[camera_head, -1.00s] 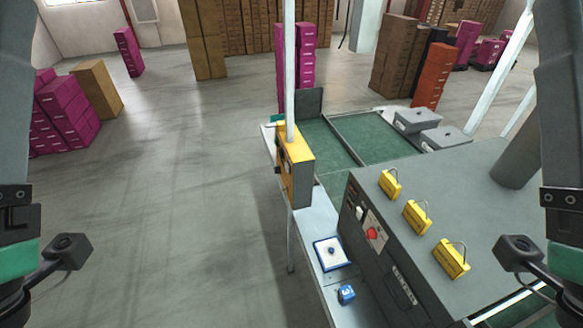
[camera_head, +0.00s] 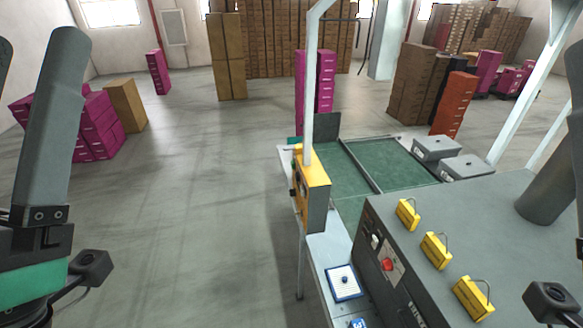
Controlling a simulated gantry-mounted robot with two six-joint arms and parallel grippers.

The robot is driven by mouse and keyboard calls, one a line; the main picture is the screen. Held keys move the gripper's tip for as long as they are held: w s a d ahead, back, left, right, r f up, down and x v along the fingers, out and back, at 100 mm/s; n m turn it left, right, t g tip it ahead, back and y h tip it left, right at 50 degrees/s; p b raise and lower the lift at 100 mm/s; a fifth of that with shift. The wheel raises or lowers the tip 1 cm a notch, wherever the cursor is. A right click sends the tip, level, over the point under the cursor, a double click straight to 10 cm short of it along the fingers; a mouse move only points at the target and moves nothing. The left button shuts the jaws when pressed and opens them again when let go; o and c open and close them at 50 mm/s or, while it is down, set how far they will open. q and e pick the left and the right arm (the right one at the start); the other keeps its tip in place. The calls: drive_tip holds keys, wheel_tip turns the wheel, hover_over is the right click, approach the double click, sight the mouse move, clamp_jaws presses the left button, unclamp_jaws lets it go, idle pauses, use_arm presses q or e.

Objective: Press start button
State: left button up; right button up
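A grey machine housing (camera_head: 440,235) stands at the lower right. Its front panel carries a red button (camera_head: 388,265) and a small white one beside it. A white and blue plate with a dark round knob (camera_head: 345,281) lies on the pale ledge in front of the machine. A yellow and grey box (camera_head: 313,190) hangs on a pole, its face turned left and seen only edge-on. No label reading "start" can be made out. My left arm is at the left edge and part of my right arm at the right edge; both grippers' fingers are out of frame.
Yellow padlock-shaped blocks (camera_head: 436,250) sit on the housing. A green conveyor (camera_head: 390,160) with grey boxes (camera_head: 437,149) lies behind it. A blue item (camera_head: 358,323) is cut off at the bottom edge. The floor (camera_head: 200,215) to the left is clear.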

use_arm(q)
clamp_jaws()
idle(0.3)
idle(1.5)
